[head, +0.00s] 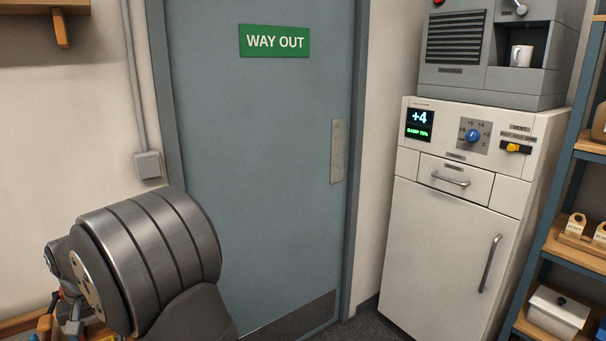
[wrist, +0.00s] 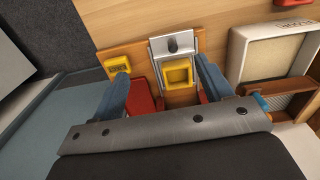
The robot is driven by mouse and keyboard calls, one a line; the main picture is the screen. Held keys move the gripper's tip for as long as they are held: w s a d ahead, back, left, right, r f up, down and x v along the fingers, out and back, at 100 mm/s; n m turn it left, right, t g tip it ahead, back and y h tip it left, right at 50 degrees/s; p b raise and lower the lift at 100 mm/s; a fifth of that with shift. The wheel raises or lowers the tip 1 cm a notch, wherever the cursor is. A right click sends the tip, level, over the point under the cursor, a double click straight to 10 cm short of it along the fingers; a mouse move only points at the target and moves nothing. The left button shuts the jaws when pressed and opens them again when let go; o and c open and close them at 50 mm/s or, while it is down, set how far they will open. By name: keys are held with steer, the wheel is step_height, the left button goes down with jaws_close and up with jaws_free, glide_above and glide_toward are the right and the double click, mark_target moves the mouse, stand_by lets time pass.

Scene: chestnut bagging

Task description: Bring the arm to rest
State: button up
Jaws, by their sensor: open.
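My gripper (wrist: 164,78) shows in the wrist view with its two blue-grey fingers spread apart, one on each side of a yellow square piece (wrist: 178,73). The fingers are open and I see nothing held between them. The yellow piece sits in a pale metal holder (wrist: 158,47) with a dark knob, on a wooden board; I cannot tell how far it is from the fingertips. Red parts (wrist: 140,96) show beside the inner sides of the fingers. In the head view my dark grey arm fills the lower left, and the gripper itself is not visible there.
A blue-grey door (head: 262,140) with a green WAY OUT sign (head: 274,41) stands ahead. A white cabinet (head: 440,240) with a display stands right of it, beside a shelf unit (head: 562,250). In the wrist view, a cream box (wrist: 264,48) lies right and a yellow-topped piece (wrist: 117,65) left.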

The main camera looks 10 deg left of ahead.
steer(key=s+a+f, duration=0.2)
steer(key=s+a, duration=0.1)
steer(key=s, duration=0.1)
steer(key=s+a+f, duration=0.3)
steer(key=s, duration=0.2)
steer(key=s+a+f, duration=0.3)
steer(key=s, duration=0.2)
steer(key=shift+s, duration=0.1)
steer(key=shift+s+a+f, duration=0.1)
steer(key=shift+s+f, duration=0.05)
steer(key=shift+f, duration=0.65)
steer(key=o, duration=0.6)
steer(key=w+d+r+t+y, duration=0.2)
steer(key=w+d+r, duration=0.2)
steer(key=w+r, duration=0.3)
steer(key=w+d+r+t+y, duration=0.1)
steer(key=w+d+r, duration=0.4)
steer(key=r, duration=0.3)
steer(key=shift+m, duration=0.3)
steer(key=x, duration=0.9)
steer(key=shift+w+a+f, duration=0.15)
steer(key=shift+w+a, duration=0.25)
